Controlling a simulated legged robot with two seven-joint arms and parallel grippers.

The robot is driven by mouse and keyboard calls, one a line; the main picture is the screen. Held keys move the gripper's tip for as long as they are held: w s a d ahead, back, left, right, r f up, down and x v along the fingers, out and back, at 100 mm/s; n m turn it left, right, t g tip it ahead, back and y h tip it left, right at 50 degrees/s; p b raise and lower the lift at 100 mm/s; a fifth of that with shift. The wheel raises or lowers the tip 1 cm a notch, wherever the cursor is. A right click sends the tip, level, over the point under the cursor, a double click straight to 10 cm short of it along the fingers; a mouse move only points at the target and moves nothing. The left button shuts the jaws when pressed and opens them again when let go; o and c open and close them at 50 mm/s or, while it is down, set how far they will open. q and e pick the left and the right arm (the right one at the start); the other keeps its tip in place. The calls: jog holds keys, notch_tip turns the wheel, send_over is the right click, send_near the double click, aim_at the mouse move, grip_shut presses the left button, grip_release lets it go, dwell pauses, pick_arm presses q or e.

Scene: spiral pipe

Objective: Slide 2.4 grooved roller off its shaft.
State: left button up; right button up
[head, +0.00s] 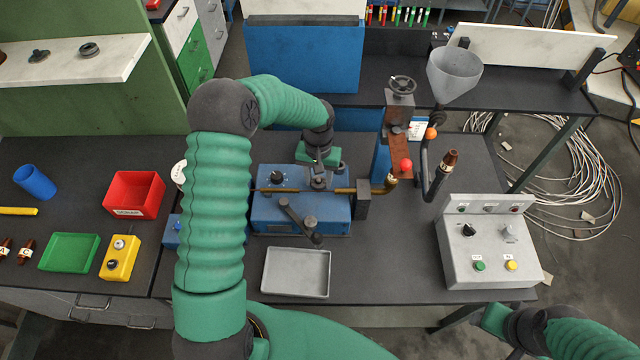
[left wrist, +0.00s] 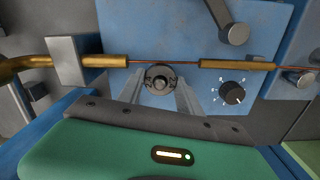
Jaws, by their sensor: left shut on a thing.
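The grooved roller (left wrist: 160,78) is a small grey disc with a dark hub, in front of the blue machine (left wrist: 150,30) in the left wrist view. My left gripper (left wrist: 162,92) has its two grey fingers on either side of it and is shut on it. In the head view my left gripper (head: 319,178) reaches down over the machine's top, and its body hides most of the roller. The shaft behind the roller is hidden. No size marking is legible. A green part of my right arm shows at the lower right, its fingers not visible.
A thin copper wire runs just above the roller between two brass tubes (left wrist: 237,65). A dark-knobbed lever (head: 300,220) stands in front. An empty grey tray (head: 296,272) lies nearer, with a control box (head: 487,240) to the right. Bare bench lies between them.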

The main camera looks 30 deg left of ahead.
pick_arm(q)
jog(key=shift+c, duration=0.9)
jog(key=shift+d+r, duration=0.1)
jog(key=shift+r, duration=0.15)
jog(key=shift+r+p, duration=0.8)
jog(key=shift+p, duration=0.15)
jog(key=shift+r+p, duration=1.8)
jog(key=shift+r, duration=0.35)
